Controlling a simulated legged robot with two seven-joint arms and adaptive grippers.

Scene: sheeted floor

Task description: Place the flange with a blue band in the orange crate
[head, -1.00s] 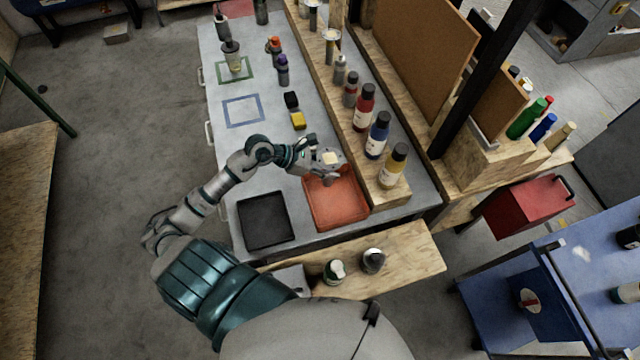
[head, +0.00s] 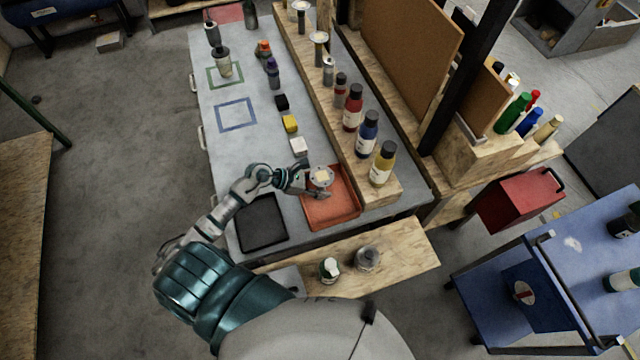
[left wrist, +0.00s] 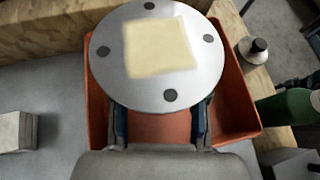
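My left gripper (head: 312,187) is shut on a flange, with its fingers below the disc. The flange (head: 321,176) is a round grey disc with a cream square on its face. In the left wrist view the flange (left wrist: 115,62) shows several dark bolt holes and fills the top middle. The lower part of the flange is hidden, and I cannot tell a blue band on it. The orange crate (head: 345,219) lies under the gripper and flange on the bench; its rim (left wrist: 243,139) shows around the flange in the left wrist view. My right gripper is not in view.
A black tray (head: 262,222) lies left of the crate. A pale block (head: 298,147), a yellow block (head: 290,123) and a black block (head: 281,102) stand beyond. Several bottles, including a yellow one (head: 382,163), line the wooden ledge right of the crate.

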